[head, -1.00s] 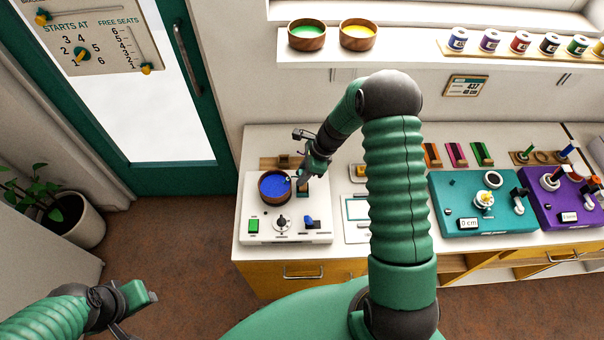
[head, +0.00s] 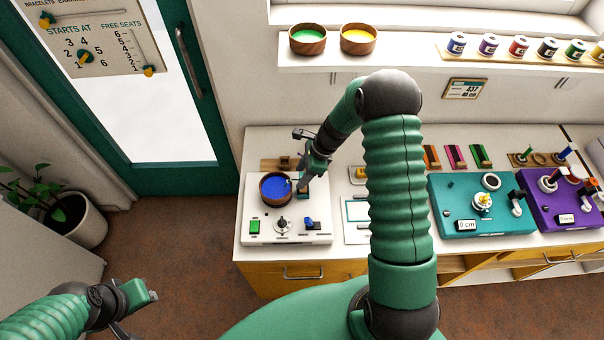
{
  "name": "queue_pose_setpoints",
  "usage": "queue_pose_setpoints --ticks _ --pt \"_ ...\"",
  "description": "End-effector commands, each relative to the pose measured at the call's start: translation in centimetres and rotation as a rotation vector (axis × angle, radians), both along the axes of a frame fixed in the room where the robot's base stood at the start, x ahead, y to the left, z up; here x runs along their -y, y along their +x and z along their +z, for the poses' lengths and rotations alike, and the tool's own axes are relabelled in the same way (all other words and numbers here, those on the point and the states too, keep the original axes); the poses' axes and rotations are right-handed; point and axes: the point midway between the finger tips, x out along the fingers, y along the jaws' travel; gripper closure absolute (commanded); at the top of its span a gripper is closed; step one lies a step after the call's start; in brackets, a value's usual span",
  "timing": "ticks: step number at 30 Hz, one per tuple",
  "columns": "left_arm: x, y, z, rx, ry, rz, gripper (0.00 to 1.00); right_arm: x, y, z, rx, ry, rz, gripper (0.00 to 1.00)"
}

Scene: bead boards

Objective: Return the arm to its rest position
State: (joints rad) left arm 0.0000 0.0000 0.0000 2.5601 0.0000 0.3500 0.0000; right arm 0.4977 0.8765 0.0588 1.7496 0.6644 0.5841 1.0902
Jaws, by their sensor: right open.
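My right arm reaches over the white counter, and its right gripper (head: 302,186) points down just right of a wooden bowl of blue beads (head: 275,187). The gripper is open, and nothing shows between its fingers. Its fingertips are small in the picture, and I cannot tell whether they touch the bowl's rim. The bowl sits upright on a white machine (head: 312,232) with a green button, a dial and a blue switch. My left gripper (head: 146,292) hangs low at the left over the floor, away from the counter. Its fingers do not show clearly.
A teal machine (head: 455,215) and a purple machine (head: 545,212) stand farther right. Bowls of green beads (head: 307,36) and yellow beads (head: 358,36) sit on the shelf, with several spools beside them. A potted plant (head: 80,218) stands left, near the door. Floor before the door is clear.

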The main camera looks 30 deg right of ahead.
Motion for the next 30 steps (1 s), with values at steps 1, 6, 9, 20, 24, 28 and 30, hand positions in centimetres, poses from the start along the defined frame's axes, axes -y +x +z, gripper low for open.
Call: queue_pose_setpoints --ticks 1,6,9,20,24,28,30 --pt "0.0 0.0 1.3 0.000 0.000 0.000 0.64 0.0 0.0 1.4 0.000 0.000 0.000 0.51" --pt "0.0 0.0 3.1 0.000 0.000 0.000 0.64 0.0 0.0 3.4 0.001 0.000 0.000 0.51" --pt "0.0 0.0 4.1 0.000 0.000 0.000 0.64 0.0 0.0 4.6 0.001 0.000 0.000 0.51" --pt "0.0 0.0 4.7 0.000 0.000 0.000 0.64 0.0 0.0 5.3 0.000 0.000 -0.001 0.51" --pt "0.0 0.0 4.7 0.000 0.000 0.000 0.64 0.0 0.0 5.3 0.000 0.000 0.000 0.51" --pt "0.0 0.0 4.7 0.000 0.000 0.000 0.64 0.0 0.0 5.3 0.000 0.000 0.000 0.51" --pt "0.0 0.0 4.7 0.000 0.000 0.000 0.64 0.0 0.0 5.3 0.000 0.000 0.000 0.51"
